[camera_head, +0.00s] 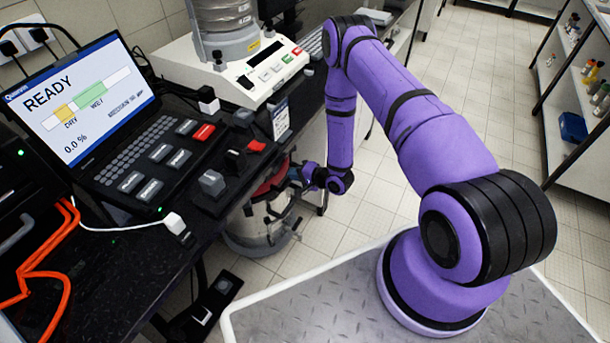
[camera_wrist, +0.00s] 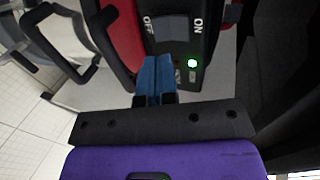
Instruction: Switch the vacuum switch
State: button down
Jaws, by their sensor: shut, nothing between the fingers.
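The vacuum switch (camera_wrist: 171,30) is a dark rocker on a black panel, with OFF printed at its left and ON at its right in the wrist view. A green light (camera_wrist: 192,63) glows on the panel below the ON label. My gripper (camera_wrist: 155,62) has blue fingers that are closed together with nothing between them. The fingertips are just below the rocker in the picture; I cannot tell whether they touch it. In the head view the vacuum (camera_head: 262,232) stands on the floor beside the bench, partly hidden by my arm and the bench edge.
The dark bench (camera_head: 120,250) at left holds a display reading READY (camera_head: 75,100) and several control boxes. A sieve shaker (camera_head: 235,65) stands at the back. A black handle (camera_wrist: 62,45) and red vacuum body (camera_wrist: 124,30) lie left of the panel.

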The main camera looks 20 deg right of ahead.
aim_at(276, 171)
jog(key=shift+x, duration=2.9)
jog(key=shift+w+a+f, duration=0.1)
jog(key=shift+f, duration=0.05)
jog(key=shift+r, duration=0.9)
